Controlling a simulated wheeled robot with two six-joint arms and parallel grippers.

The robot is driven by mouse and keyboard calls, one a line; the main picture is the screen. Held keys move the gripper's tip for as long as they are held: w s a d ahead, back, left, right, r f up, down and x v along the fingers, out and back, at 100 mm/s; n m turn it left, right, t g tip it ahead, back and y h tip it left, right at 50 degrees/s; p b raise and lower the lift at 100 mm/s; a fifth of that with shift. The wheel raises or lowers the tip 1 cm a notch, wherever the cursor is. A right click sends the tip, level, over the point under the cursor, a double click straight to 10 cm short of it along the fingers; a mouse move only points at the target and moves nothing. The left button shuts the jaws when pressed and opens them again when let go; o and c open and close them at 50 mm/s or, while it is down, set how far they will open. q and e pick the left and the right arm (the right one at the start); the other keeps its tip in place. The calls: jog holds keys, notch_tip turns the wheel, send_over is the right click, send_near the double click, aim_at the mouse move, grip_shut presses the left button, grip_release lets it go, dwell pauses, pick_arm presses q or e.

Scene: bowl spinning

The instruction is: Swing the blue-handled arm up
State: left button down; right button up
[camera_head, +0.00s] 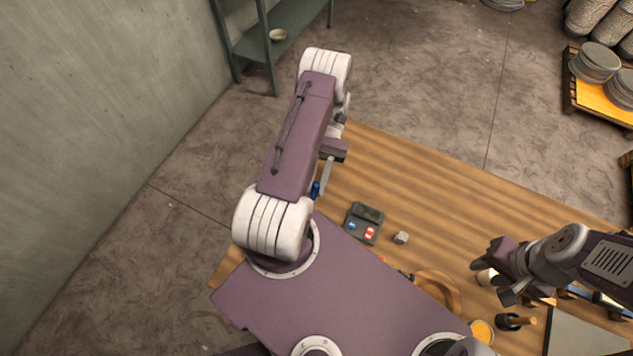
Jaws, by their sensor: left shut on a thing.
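My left gripper (329,168) is partly hidden under my own purple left arm, over the left part of the wooden table. It is shut on the blue handle (315,190), of which only a small piece shows. The rest of the blue-handled arm is hidden behind my arm and body, so I cannot tell its angle. My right gripper (494,272) is at the right side of the table, with its fingers apart. A small cream cylinder (486,277) shows between or just beneath those fingers.
The wooden table (410,180) is clear toward the back. On it are a control box (364,222) with blue and red buttons, a grey cube (401,237), a wooden ring (452,292), a yellow-topped cup (482,331) and a dark pot (507,322). A green shelf (290,28) stands behind.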

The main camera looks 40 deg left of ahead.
pick_arm(q)
jog(key=c, duration=1.3)
grip_release()
jog(key=shift+c, duration=0.2)
jog(key=shift+r, duration=0.4)
notch_tip(320, 180, up, 3)
jog(key=shift+w+r+b, duration=0.1)
jog(key=shift+b, duration=0.75)
jog(key=w+d+r, duration=0.3)
jog(key=d+r, duration=0.4)
jog(key=d, duration=0.4)
jog(key=shift+d+b, duration=0.15)
jog(key=shift+b, duration=0.3)
